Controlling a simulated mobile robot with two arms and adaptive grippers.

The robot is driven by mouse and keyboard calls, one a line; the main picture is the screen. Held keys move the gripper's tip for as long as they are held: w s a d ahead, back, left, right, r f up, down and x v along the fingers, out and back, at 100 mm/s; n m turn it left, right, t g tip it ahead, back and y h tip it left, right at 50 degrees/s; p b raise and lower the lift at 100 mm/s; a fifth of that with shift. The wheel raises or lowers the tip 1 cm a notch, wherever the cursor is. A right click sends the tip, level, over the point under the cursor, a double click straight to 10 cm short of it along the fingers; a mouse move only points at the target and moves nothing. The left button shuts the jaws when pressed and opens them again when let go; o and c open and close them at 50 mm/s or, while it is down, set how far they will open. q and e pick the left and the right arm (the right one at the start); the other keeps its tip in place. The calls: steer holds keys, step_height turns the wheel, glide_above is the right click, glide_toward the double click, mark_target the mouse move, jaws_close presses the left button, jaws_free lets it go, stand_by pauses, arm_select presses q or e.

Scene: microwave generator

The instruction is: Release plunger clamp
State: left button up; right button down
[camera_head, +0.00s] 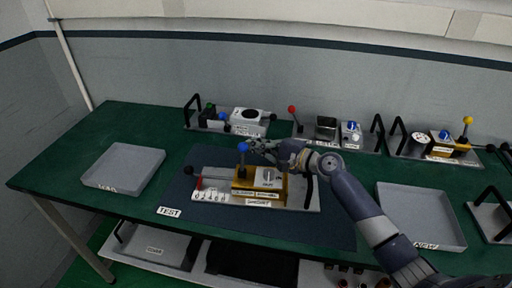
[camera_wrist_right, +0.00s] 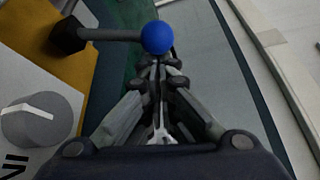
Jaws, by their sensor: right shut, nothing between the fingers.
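The plunger clamp is a yellow block (camera_head: 262,182) with a grey dial, on a pale plate on the dark test mat. Its lever stands up in the head view and ends in a blue ball (camera_head: 243,147). In the wrist view the blue ball (camera_wrist_right: 157,38) is just beyond the fingertips, and its grey shaft runs left to a black pivot (camera_wrist_right: 68,35). My right gripper (camera_head: 256,146) is shut and empty, right beside the ball; I cannot tell whether it touches. It also shows in the wrist view (camera_wrist_right: 158,68). My left gripper is out of view.
A grey tray (camera_head: 122,168) lies on the left and another tray (camera_head: 420,215) labelled NEW on the right. Several devices with black handles, including one with a red knob (camera_head: 292,109), stand along the back. Green table is clear between the left tray and the mat.

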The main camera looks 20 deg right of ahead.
mark_target(247, 146)
steer(key=shift+s+a+r+n+t+y+b, duration=0.1)
steer(key=shift+s+a+r+n+t+b, duration=0.25)
steer(key=shift+b, duration=0.7)
steer(key=shift+s+a+n+t+y+b, duration=0.1)
steer(key=shift+s+n+b, duration=0.4)
steer(key=shift+b, duration=0.55)
steer(key=shift+s+a+r+n+t+y+b, duration=0.1)
steer(key=shift+s+a+r+n+t+b, duration=0.15)
steer(key=shift+n+b, duration=0.55)
steer(key=shift+s+a+m+b, duration=0.15)
steer(key=shift+s+m+b, duration=0.15)
steer(key=shift+b, duration=0.35)
steer(key=shift+s+a+r+n+t, duration=0.15)
steer(key=shift+s+n+t, duration=0.15)
steer(key=shift+n, duration=0.25)
steer(key=shift+s+a+r+b, duration=0.1)
steer(key=shift+s+r+b, duration=0.15)
steer(key=shift+b, duration=0.2)
steer(key=shift+s+a+b, duration=0.25)
steer(key=shift+s+b, duration=0.25)
steer(key=shift+r, duration=0.3)
step_height(247, 146, up, 10)
steer(key=shift+f, duration=0.15)
